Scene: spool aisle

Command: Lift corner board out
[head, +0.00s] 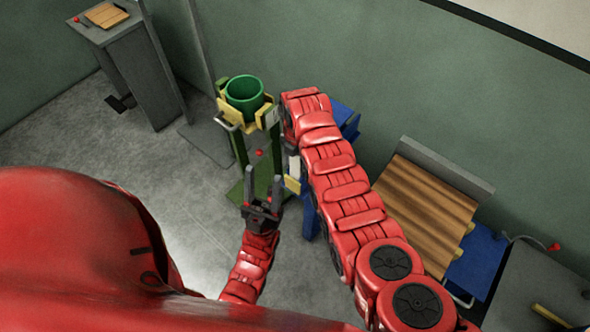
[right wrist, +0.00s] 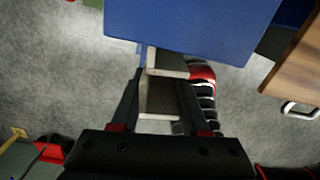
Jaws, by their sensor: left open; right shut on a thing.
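A pale grey-white board, which looks like the corner board (right wrist: 160,102), stands between the fingers of my right gripper (right wrist: 160,112) in the right wrist view. The gripper is shut on it. A pale piece, probably the same board (head: 294,167), shows in the head view just left of my right arm. Most of the right gripper is hidden there by its own arm. My left gripper (head: 262,193) is open and empty, fingers pointing away, in front of the green stand. The board's far end is cut off from sight by a blue panel (right wrist: 195,25) in the wrist view.
A green cup-like holder (head: 244,92) with yellow blocks tops the green stand. Blue structure (head: 345,118) lies behind my right arm. A wooden slatted board (head: 425,208) on a blue frame is at right. A grey pedestal (head: 140,70) stands back left.

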